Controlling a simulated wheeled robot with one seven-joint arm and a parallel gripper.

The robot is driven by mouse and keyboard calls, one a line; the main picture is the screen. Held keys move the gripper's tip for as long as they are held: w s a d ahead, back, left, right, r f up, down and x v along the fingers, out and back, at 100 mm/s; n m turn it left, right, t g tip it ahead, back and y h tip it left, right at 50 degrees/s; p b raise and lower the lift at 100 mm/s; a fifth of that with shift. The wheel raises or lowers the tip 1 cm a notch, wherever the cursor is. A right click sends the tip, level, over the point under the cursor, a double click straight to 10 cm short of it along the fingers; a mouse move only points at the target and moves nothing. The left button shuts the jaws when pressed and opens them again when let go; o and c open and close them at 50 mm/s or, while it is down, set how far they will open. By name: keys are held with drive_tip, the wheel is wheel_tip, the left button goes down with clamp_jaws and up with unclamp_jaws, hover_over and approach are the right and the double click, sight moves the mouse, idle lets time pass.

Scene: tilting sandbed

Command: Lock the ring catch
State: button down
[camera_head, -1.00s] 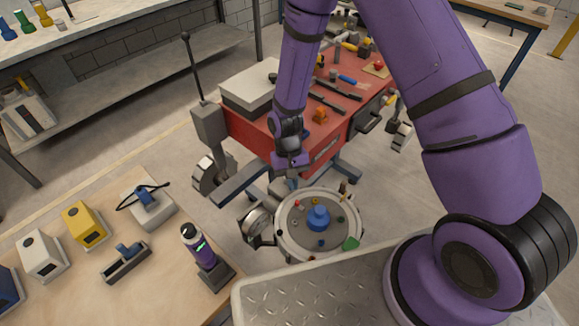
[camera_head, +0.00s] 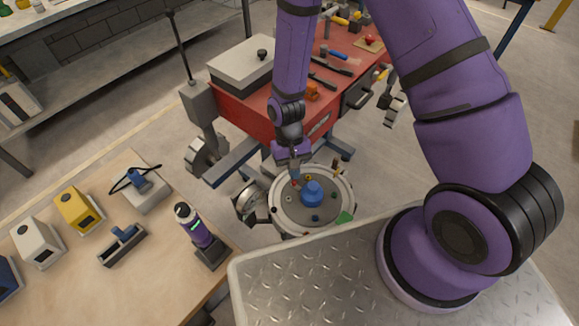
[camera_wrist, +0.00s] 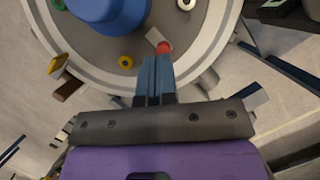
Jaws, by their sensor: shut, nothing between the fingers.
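A round grey tray with a pale rim (camera_head: 278,222) stands beside the red cart, with a blue knob (camera_head: 312,192) at its middle. The knob is partly cut off in the wrist view (camera_wrist: 105,12). My gripper (camera_head: 296,180) is shut and empty, at the tray's far side; its blue-grey fingertips (camera_wrist: 155,60) are just beside a small red-ended white piece (camera_wrist: 163,47) near the rim. I cannot tell whether they touch it. A brown block (camera_wrist: 70,88) sits at the rim. I cannot tell which part is the ring catch.
Small yellow (camera_wrist: 126,61) and white (camera_wrist: 186,4) rings lie on the tray, and a green piece (camera_head: 344,218) is at its near edge. The red cart (camera_head: 262,112) stands behind, a wooden table (camera_head: 160,245) at left. My metal deck is in front.

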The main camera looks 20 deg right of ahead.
drive_tip(key=shift+w, duration=0.1)
drive_tip(key=v, duration=1)
drive_tip(key=shift+r, duration=0.35)
drive_tip(key=shift+w, duration=0.1)
drive_tip(key=s+d+r+t, duration=0.15)
drive_tip(key=d+r, duration=0.25)
drive_tip(key=r, duration=0.7)
drive_tip(key=d+r+t, duration=0.3)
drive_tip(key=d+r, duration=0.1)
drive_tip(key=r, duration=0.7)
drive_tip(key=s+d+r+t, duration=0.2)
drive_tip(key=s+d+r, duration=0.1)
drive_tip(key=s+r, duration=0.4)
drive_tip(key=s+d+r+t, duration=0.3)
drive_tip(key=s+d+r, duration=0.1)
drive_tip(key=s+r, duration=0.3)
drive_tip(key=shift+s+d, duration=0.15)
drive_tip(key=shift+s, duration=0.65)
drive_tip(key=shift+r, duration=0.1)
